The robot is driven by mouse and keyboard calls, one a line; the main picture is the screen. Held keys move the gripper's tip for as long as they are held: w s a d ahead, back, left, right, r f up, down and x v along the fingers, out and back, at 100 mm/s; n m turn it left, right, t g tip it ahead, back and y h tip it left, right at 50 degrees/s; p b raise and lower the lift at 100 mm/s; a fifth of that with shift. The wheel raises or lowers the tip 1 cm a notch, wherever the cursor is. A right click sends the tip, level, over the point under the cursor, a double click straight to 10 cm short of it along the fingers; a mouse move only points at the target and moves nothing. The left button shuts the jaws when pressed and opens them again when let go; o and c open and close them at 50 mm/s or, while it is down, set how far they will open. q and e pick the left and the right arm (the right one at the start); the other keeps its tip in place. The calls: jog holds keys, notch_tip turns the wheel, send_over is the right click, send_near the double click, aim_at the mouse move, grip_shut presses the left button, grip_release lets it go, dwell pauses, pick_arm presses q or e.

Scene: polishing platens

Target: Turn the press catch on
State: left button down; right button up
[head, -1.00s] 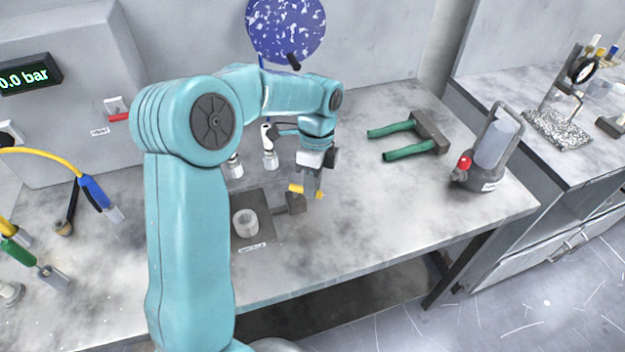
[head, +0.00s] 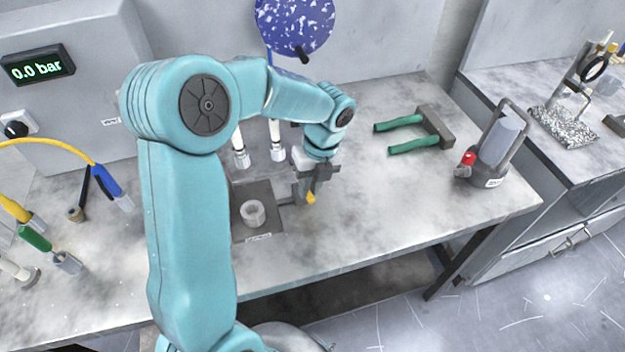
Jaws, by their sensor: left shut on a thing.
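The press catch is a small yellow lever (head: 311,198) beside the dark press plate (head: 240,193). Its yellow end points toward the front edge of the bench. My left gripper (head: 308,189) points down from above and is shut on the catch, hiding most of it. A pale ring-shaped cup (head: 253,213) sits on the dark plate, left of the gripper. My right gripper is not in view.
Two white posts (head: 277,145) stand behind the plate. A green-handled tool (head: 412,146) and a grey canister with a red knob (head: 494,150) are to the right. A display (head: 38,66) reads 0.0 bar.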

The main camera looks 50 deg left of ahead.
pick_arm(q)
jog(key=shift+s+m, duration=0.2)
jog(key=shift+m, duration=0.3)
jog(key=shift+f, duration=0.1)
jog(key=c, duration=1.1)
grip_release()
jog(key=w+r, duration=0.1)
jog(key=r, duration=0.4)
jog(key=w+d+r, duration=0.1)
jog(key=r, duration=1)
jog(key=shift+w+d+p, duration=0.2)
jog(key=shift+w+p, duration=0.2)
